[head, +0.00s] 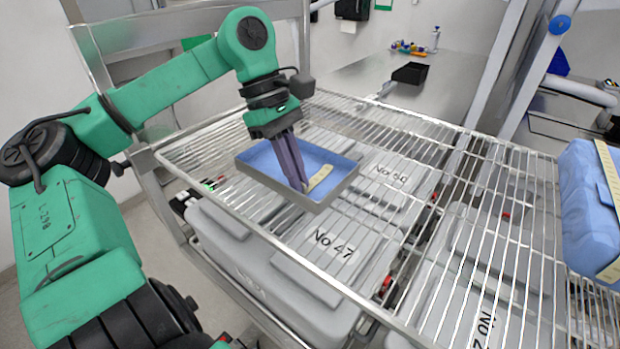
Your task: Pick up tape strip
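A pale yellow tape strip (321,176) lies in a shallow grey tray with a blue floor (345,185), on the left part of the wire rack. My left gripper (302,187) points down into the tray, with its fingertips just left of the strip's near end. Its two long grey-purple fingers look close together. I cannot tell whether they touch the strip or have closed on it. My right gripper is not in view.
A blue wrapped package (585,215) with pale tape strips on it sits at the rack's right end. The wire rack (480,185) between tray and package is clear. Grey numbered containers (335,245) stand below the rack. A steel counter with a black bin (410,73) is behind.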

